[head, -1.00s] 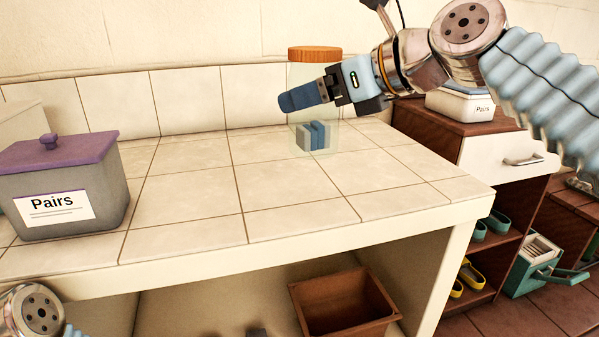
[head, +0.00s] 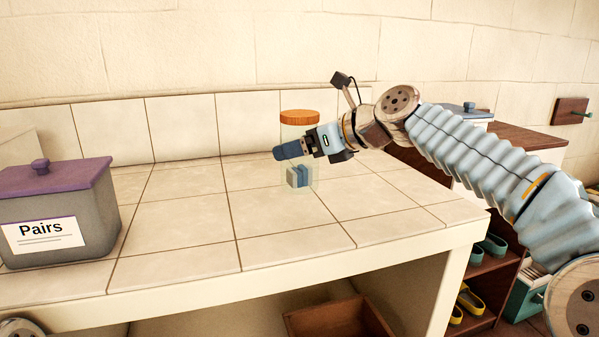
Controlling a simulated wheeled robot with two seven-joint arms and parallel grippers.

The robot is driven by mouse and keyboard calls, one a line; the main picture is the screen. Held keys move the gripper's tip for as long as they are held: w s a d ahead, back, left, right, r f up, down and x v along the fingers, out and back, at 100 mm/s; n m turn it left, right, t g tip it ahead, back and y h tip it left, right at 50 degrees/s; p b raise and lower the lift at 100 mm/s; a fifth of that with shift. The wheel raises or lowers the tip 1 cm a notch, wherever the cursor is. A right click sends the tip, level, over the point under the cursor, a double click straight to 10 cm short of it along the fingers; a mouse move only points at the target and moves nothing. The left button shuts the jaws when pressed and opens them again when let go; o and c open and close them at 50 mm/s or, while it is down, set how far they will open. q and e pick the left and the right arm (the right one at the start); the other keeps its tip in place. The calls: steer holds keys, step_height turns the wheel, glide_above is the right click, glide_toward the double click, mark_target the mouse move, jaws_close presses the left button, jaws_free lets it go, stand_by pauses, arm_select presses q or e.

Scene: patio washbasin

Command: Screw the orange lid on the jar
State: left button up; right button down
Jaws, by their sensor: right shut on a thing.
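The clear jar (head: 312,180) stands upright towards the back of the tiled counter, with a grey and blue block shape showing at its bottom. The orange lid (head: 299,117) sits level on top of the jar; I cannot tell how tightly it is seated. My right gripper (head: 291,150) reaches in from the right and is shut on the jar's body, below the lid. One dark blue finger crosses the front of the jar; the other finger is hidden. My left gripper is out of view; only a bit of my left arm shows at the bottom left corner.
A grey box with a purple lid, labelled "Pairs" (head: 60,215), stands at the counter's left. The tiled counter (head: 190,230) is bare between it and the jar. A brown crate (head: 335,318) is below the counter. A shoe shelf (head: 492,275) stands to the right.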

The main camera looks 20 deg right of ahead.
mark_target(299, 167)
steer(key=shift+w+d+f, duration=0.1)
steer(key=shift+w+f, duration=0.45)
steer(key=shift+f, duration=0.1)
steer(key=shift+f, duration=0.1)
steer(key=shift+w+f, duration=0.2)
steer(key=shift+f, duration=0.05)
steer(key=f, duration=0.1)
steer(key=f+b, duration=0.1)
steer(key=shift+w+d+f, duration=0.1)
steer(key=shift+w+f, duration=0.15)
steer(key=shift+f, duration=0.4)
steer(key=shift+f+b, duration=0.1)
steer(key=shift+b, duration=0.25)
jaws_free()
